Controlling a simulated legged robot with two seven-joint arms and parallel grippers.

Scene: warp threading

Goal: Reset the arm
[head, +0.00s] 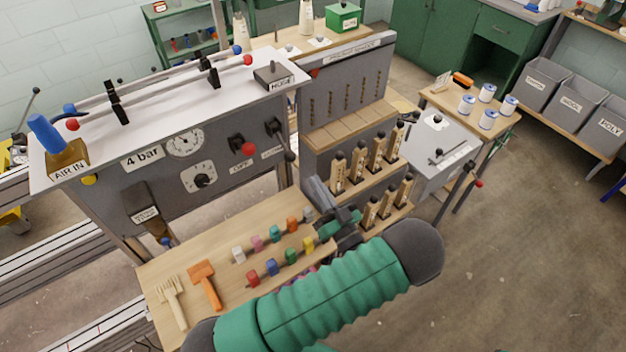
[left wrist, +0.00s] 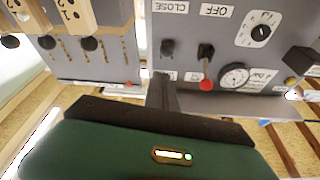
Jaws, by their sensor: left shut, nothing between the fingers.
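My left arm (head: 330,290) is the green ribbed arm, and it crosses the lower middle of the head view. Its dark grey left gripper (head: 318,190) is in front of the grey machine cabinet, beyond the wooden shelf's right end. In the left wrist view the left gripper (left wrist: 160,88) shows as one narrow dark bar, shut and empty. It points at the control panel (left wrist: 190,85), which appears upside down there. The gap between fingers and panel is hard to judge. My right gripper is in neither view.
The wooden shelf (head: 220,240) holds several coloured spools, an orange brush (head: 204,285) and a pale comb (head: 172,300). Several labelled wooden bobbins (head: 358,160) stand close to the right of the gripper. A red-ball lever (head: 248,149) projects from the panel. Open floor lies at right.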

